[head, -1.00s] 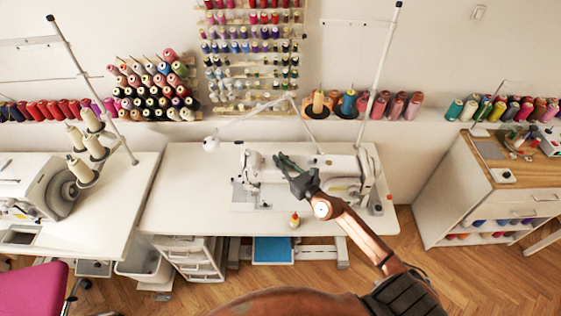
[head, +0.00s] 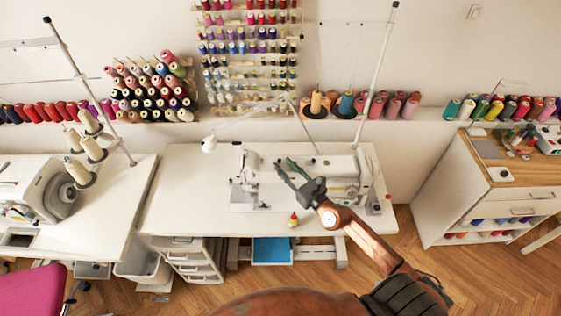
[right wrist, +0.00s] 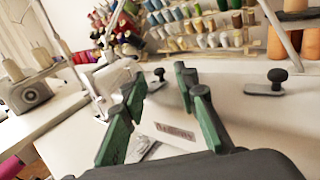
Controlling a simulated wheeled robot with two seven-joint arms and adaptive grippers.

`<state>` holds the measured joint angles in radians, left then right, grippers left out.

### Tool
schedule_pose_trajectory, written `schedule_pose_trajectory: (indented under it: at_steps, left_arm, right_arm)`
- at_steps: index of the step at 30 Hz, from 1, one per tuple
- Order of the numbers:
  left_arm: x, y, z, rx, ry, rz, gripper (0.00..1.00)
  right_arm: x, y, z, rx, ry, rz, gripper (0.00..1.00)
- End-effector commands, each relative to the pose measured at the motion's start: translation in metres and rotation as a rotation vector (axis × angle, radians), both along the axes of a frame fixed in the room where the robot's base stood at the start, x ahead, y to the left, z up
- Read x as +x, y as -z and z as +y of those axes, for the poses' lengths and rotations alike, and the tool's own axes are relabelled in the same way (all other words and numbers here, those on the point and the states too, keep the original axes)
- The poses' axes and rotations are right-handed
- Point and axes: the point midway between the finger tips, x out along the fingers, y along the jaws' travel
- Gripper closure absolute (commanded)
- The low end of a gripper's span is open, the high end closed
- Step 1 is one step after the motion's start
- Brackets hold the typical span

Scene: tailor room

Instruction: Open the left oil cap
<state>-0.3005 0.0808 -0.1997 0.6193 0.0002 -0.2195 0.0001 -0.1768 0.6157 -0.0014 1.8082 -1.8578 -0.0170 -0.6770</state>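A white sewing machine (head: 340,166) stands on the middle white table. In the right wrist view its white top carries two small black knobs, which look like the oil caps: the left cap (right wrist: 158,76) and the right cap (right wrist: 277,76). My right gripper (head: 281,167) is over the machine. Its green fingers (right wrist: 158,85) are apart and empty in the right wrist view. The left cap shows between the fingertips, beyond them and untouched. The right cap lies to the right of the fingers. I cannot make out the caps in the head view. My left gripper is not in view.
A small bottle with a red tip (head: 293,219) stands at the table's front edge. A thin white lamp arm (head: 245,118) and a thread pole (head: 376,80) rise around the machine. The left part of the table (head: 185,190) is clear.

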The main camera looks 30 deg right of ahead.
Motion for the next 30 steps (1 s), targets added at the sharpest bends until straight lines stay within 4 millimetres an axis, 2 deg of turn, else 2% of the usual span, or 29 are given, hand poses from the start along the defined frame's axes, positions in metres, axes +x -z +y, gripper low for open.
schedule_pose_trajectory:
  at_steps: [1, 6, 12, 17, 30]
  left_arm:
    - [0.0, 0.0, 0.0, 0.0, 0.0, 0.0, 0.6]
    - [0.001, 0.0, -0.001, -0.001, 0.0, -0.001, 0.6]
    - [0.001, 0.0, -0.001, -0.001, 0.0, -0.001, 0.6]
    - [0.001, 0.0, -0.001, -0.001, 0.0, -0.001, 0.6]
    - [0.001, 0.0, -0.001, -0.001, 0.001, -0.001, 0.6]
  right_arm:
    - [-0.013, 0.002, -0.001, -0.005, -0.002, 0.005, 0.72]
    - [-0.047, 0.001, -0.004, -0.004, -0.002, 0.005, 0.72]
    - [-0.072, 0.0, -0.005, -0.002, -0.001, 0.003, 0.72]
    - [-0.079, 0.0, -0.006, -0.001, 0.0, 0.001, 0.72]
    - [-0.078, 0.0, -0.006, 0.0, -0.001, 0.0, 0.72]
